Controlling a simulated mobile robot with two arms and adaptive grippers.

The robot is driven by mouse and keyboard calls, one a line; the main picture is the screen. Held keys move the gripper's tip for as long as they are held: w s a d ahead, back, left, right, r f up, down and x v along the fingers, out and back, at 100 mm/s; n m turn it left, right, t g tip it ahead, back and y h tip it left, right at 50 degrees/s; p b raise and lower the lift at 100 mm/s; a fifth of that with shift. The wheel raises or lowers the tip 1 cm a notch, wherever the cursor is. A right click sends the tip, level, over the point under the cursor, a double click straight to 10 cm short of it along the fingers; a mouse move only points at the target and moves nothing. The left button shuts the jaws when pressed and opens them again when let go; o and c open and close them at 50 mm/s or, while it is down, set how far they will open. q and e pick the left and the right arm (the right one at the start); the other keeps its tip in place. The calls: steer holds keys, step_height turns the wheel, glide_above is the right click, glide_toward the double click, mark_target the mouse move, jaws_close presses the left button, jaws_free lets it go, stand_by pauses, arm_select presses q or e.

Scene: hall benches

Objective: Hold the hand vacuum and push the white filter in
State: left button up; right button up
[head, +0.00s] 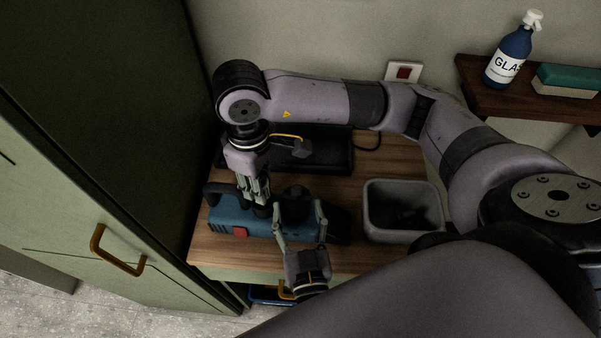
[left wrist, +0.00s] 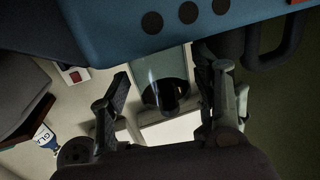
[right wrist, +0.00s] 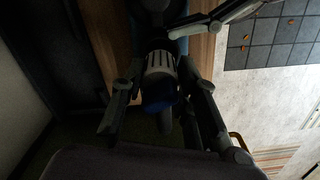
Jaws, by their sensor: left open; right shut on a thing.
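The hand vacuum (head: 212,222) lies on the wooden bench, blue with a red button and a black handle at its left end. It also fills the top of the left wrist view (left wrist: 130,25).
A grey bin (head: 370,225) with a dark item inside stands right of the vacuum. A black tray (head: 335,165) lies behind it. A green cabinet with a brass handle (head: 118,262) borders the left. A shelf (head: 475,75) at upper right holds a blue bottle (head: 512,52).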

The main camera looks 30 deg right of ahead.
arm_select(q)
steer(key=shift+c, duration=0.2)
jaws_close()
stand_by(0.6)
steer(key=shift+o, duration=0.2)
jaws_free()
steer(key=shift+s, duration=0.1)
steer(key=v, duration=1.1)
steer(key=shift+s+a, duration=0.25)
steer(key=shift+s, duration=0.1)
steer(key=shift+s, duration=0.1)
arm_select(e)
steer(key=shift+s, duration=0.1)
